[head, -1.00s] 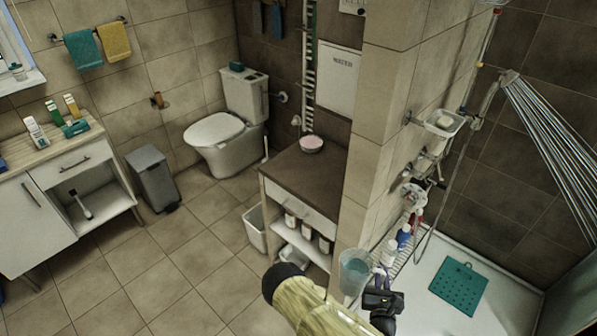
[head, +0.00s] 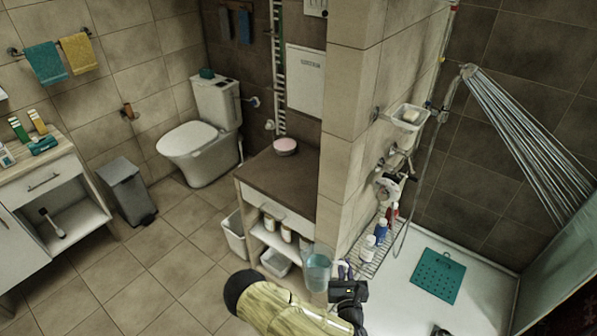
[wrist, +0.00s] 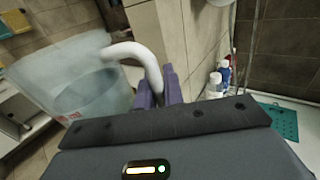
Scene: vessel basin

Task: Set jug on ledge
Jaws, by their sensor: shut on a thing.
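A clear, bluish jug (head: 317,272) hangs in the air in front of the brown-topped cabinet, near the end of the tiled wall. In the wrist view the jug (wrist: 85,88) fills the left side, with its white curved handle (wrist: 128,52) towards my gripper. My gripper (head: 344,270) is shut on that handle; its purple fingers (wrist: 160,88) close around it in the wrist view. The jug looks roughly upright, with bluish contents or tint low down. I cannot tell for certain which surface is the ledge.
The brown cabinet top (head: 275,180) holds a pink-topped bowl (head: 285,146) and has free room. The tiled wall end (head: 345,150) stands close to my gripper. A wire rack (head: 372,258) with bottles and the shower tray (head: 400,290) lie right. A grey bin (head: 125,190) stands left.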

